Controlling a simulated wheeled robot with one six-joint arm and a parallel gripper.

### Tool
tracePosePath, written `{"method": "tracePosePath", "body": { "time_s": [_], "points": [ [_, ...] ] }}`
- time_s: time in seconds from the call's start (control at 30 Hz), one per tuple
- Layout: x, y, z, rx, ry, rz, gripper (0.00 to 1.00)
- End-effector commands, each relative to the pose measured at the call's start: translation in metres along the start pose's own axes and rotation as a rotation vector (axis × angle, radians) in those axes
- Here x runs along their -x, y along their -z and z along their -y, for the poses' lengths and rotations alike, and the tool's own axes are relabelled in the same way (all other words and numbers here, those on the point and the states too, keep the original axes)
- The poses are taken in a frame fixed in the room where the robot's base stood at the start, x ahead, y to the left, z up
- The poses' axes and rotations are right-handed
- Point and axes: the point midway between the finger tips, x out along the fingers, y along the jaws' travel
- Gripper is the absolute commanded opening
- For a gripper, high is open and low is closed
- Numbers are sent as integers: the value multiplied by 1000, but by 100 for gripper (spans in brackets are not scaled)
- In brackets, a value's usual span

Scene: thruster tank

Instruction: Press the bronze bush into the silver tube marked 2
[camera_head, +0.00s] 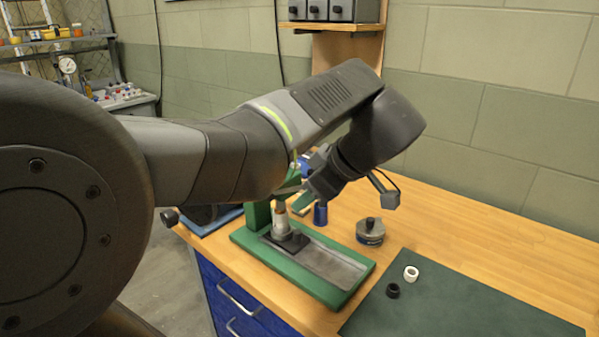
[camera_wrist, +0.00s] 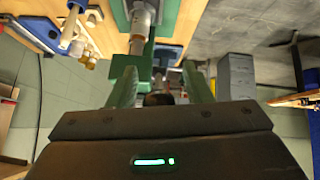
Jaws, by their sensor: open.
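A silver tube (camera_head: 282,222) stands upright on a dark block on the green press (camera_head: 262,243) base. A bronze-coloured piece (camera_head: 280,207) shows at its top and looks like the bush; how deep it sits is unclear. The wrist view shows the tube (camera_wrist: 143,14) and bronze piece (camera_wrist: 137,46) at the top edge, beyond my fingers. No number is readable on the tube. My gripper (camera_wrist: 161,82) is open, its green fingers apart. A dark rounded thing (camera_wrist: 158,99) shows between them, but I cannot tell whether they touch it. In the head view my arm hides the fingers and the press's upper part.
A blue cylinder (camera_head: 320,214) and a round metal tin (camera_head: 370,232) stand right of the press. A white ring (camera_head: 411,273) and a black ring (camera_head: 393,290) lie on the dark green mat (camera_head: 460,305). The wooden bench (camera_head: 480,245) is clear behind the mat.

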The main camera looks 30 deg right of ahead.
Motion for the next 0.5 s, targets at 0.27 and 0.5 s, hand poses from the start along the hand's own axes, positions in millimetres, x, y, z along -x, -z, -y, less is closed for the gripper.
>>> {"method": "tracePosePath", "body": {
  "time_s": [0.27,0.5],
  "points": [
    [61,0,-1,-3,-6,2,45],
    [108,-1,0,-3,-3,1,45]
  ]
}}
